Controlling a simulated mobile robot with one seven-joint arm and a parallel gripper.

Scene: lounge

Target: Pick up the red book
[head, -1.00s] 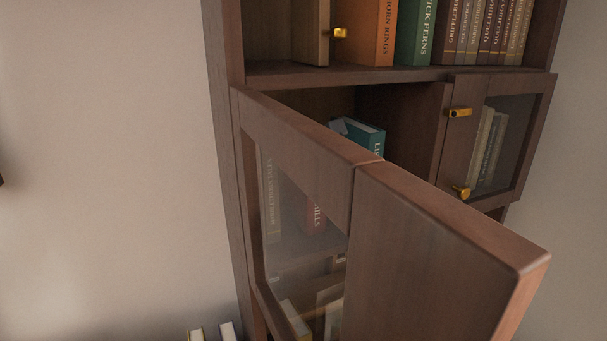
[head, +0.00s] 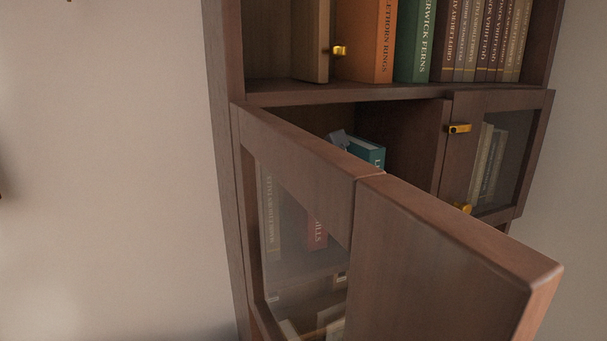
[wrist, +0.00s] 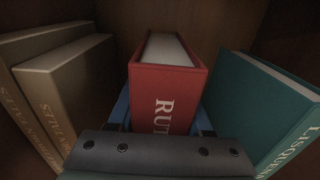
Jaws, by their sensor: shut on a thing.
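The red book (wrist: 165,84) stands upright in the middle of the wrist view, its spine lettering facing me. My gripper (wrist: 162,113) is shut on it, with a blue finger on each side. In the head view the red book (head: 317,233) shows dimly through the glass of the open cabinet door. Its lower part is hidden in the wrist view by the dark gripper body.
A teal book (wrist: 262,108) stands close on the right, and brown books (wrist: 72,80) on the left. The open cabinet door (head: 440,255) juts out in front of the compartment. Orange (head: 366,40) and green (head: 414,40) books fill the shelf above.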

